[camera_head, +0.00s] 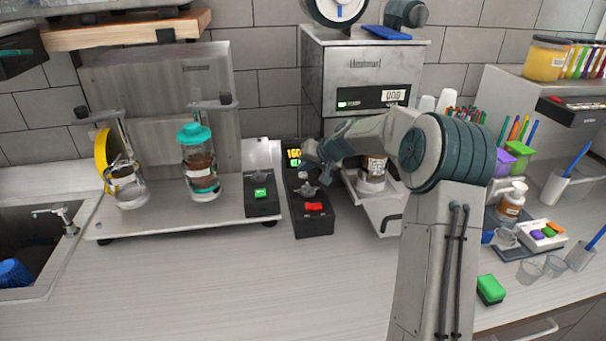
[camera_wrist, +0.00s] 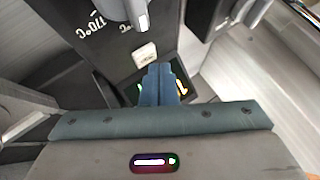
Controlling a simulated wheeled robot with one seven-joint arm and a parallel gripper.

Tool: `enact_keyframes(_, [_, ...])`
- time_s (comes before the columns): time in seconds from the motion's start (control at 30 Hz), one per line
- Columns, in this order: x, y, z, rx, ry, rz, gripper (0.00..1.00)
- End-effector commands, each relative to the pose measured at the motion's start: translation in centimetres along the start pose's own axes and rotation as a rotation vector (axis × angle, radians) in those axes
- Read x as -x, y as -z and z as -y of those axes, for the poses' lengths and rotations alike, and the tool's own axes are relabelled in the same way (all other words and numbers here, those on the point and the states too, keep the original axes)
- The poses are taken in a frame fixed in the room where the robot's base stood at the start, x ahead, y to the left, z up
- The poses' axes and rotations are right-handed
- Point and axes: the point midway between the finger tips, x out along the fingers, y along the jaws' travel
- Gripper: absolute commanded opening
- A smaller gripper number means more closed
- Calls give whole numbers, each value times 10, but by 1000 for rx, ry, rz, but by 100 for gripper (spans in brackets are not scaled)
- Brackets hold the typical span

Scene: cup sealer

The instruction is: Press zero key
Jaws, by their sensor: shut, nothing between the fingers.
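A black control box (camera_head: 312,220) stands on the counter, with a lit yellow and green display (camera_head: 294,157) at its back, a grey knob and a red switch (camera_head: 314,207). In the wrist view a small white key (camera_wrist: 145,53) sits on the box's dark face; any label on it is unreadable, so I cannot confirm that it is the zero key. My gripper (camera_wrist: 160,72) is shut and empty. Its blue-grey fingertips are just beside the white key and cover part of the display. Contact cannot be told. My gripper (camera_head: 316,162) is over the box's back end in the head view.
A black box with a green switch (camera_head: 262,194) stands left of the control box. A metal machine (camera_head: 362,78) stands behind my arm. A jar with a teal lid (camera_head: 200,165) is on the left stand. The front counter (camera_head: 230,285) is clear.

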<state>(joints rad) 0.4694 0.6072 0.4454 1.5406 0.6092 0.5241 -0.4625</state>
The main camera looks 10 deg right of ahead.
Motion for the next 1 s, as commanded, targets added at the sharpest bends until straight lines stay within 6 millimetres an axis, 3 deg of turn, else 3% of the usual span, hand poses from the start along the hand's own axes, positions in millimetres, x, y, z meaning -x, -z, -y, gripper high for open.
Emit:
enact_keyframes(0.47, [5, 4, 4, 1, 0, -1, 0])
enact_keyframes(1.0, [39, 28, 28, 0, 0, -1, 0])
